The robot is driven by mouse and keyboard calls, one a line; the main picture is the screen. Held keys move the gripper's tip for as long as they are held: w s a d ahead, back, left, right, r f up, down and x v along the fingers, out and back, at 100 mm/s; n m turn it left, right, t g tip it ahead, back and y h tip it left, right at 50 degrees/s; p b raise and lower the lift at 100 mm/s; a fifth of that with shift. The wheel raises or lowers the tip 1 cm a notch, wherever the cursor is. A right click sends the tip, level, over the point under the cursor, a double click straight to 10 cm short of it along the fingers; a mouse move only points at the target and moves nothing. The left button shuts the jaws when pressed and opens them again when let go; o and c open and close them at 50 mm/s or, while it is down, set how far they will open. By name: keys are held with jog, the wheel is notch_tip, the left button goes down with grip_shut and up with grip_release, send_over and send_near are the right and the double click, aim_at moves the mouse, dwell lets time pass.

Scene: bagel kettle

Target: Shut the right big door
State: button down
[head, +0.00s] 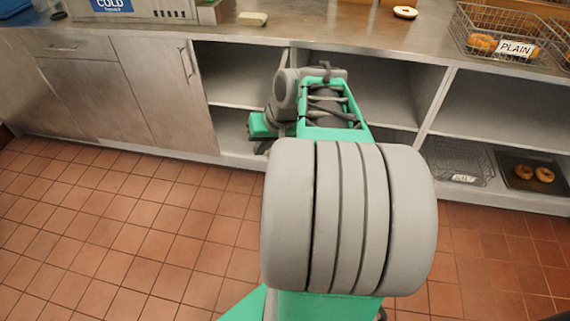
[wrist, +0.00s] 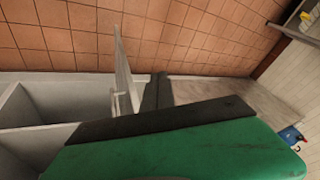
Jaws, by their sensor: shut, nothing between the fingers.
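The right big door (head: 165,90) is a grey panel with a bar handle near its right edge, left of the open shelves. In the head view it looks nearly in line with the cabinet front. In the wrist view a thin pale panel (wrist: 122,70), seen almost edge-on, stands out over the floor. It looks like this door's edge, but I cannot tell how far open it is. My gripper (wrist: 158,92) is shut and empty, close to that panel in the picture. I cannot tell if they touch.
Open shelves (head: 235,75) lie right of the door. The counter (head: 330,35) above holds wire baskets (head: 490,45) of bagels and a box with a blue COLD sign (head: 112,5). A tray (head: 530,180) with two bagels sits low right. The tiled floor (head: 100,240) at left is clear.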

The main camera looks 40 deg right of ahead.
jog(key=s+d+f+m+t+b, duration=0.1)
jog(key=s+d+f+m+b, duration=0.15)
jog(key=d, duration=0.45)
jog(key=s+d+f+m+t+b, duration=0.1)
jog(key=s+d+f, duration=0.15)
jog(key=d, duration=0.55)
jog(key=w+a+f+b, duration=0.3)
jog(key=w+f, duration=0.4)
jog(key=w, duration=0.2)
jog(key=shift+a+f+h, duration=0.25)
jog(key=shift+f+h, duration=0.05)
jog(key=shift+f, duration=0.05)
jog(key=shift+w, duration=0.1)
